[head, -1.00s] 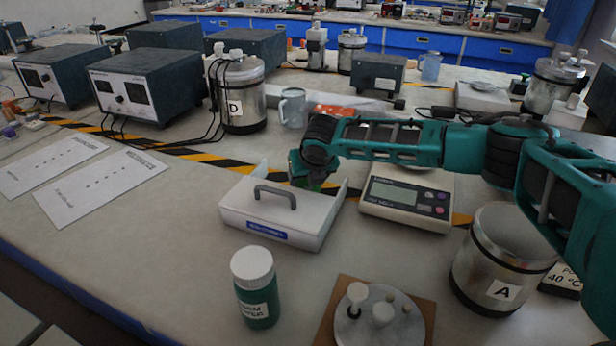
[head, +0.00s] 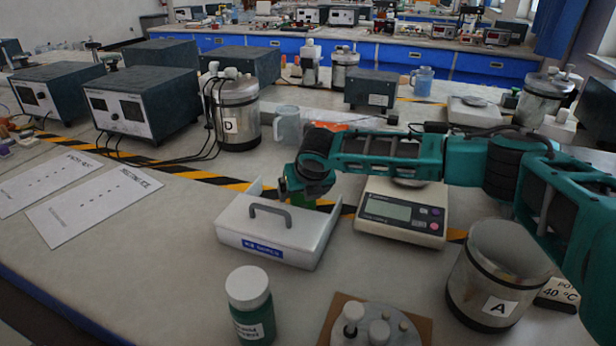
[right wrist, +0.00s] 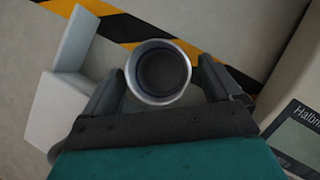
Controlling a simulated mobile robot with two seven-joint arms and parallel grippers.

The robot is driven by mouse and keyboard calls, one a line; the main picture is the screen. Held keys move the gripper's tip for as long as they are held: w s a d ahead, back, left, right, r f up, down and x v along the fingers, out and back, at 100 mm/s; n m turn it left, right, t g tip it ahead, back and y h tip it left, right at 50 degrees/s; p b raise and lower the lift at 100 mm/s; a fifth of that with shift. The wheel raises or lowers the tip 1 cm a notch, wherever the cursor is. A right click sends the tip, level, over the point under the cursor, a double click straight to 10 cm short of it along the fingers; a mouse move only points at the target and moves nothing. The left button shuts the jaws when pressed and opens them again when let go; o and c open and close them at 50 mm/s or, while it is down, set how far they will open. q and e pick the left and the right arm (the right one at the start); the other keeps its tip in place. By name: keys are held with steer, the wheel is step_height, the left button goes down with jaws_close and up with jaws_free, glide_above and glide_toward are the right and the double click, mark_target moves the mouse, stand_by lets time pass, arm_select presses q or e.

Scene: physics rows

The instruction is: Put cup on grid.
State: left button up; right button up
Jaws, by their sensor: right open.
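A round metal cup (right wrist: 158,72) with a pale rim and dark inside shows from above in the right wrist view. It sits between the two fingers of my right gripper (right wrist: 160,76), which are spread on either side of it. In the head view my right gripper (head: 306,194) points down beside the white box with a handle (head: 240,227), and its wrist hides the cup there. I cannot make out a grid in either view. My left gripper is not in view.
A scale (head: 385,226) stands right of the gripper. Metal vessel A (head: 485,290), a green bottle (head: 252,318) and a lidded disc (head: 400,335) are in front. Vessel D (head: 237,110) and a clear mug (head: 287,127) stand behind. Bare table lies at the left front.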

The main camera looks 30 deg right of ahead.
steer(key=p+v, duration=0.2)
steer(key=v, duration=0.7)
steer(key=w+r+n+t+y+b, duration=0.2)
steer(key=w+r+t+y, duration=0.25)
steer(key=r, duration=0.35)
steer(key=w+r+n+t+y+b, duration=0.2)
steer(key=w+r+t+y, duration=0.15)
steer(key=r+t, duration=0.35)
steer(key=s+d+f+n+g+h+b, duration=0.1)
steer(key=s+d+f+n+g+b, duration=0.15)
steer(key=s+f+g, duration=0.4)
steer(key=s+d+f+n+g+b, duration=0.15)
steer(key=d+f+n+g, duration=0.25)
steer(key=f, duration=0.5)
steer(key=x, duration=0.8)
steer(key=b+x, duration=0.1)
steer(key=x, duration=0.3)
steer(key=shift+s+a, duration=0.15)
steer(key=shift+a, duration=0.15)
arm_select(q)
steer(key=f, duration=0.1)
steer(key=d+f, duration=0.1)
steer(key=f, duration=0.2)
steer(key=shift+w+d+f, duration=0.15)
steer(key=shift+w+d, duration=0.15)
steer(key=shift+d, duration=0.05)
arm_select(e)
steer(key=shift+r+m, duration=0.1)
steer(key=shift+m, duration=0.15)
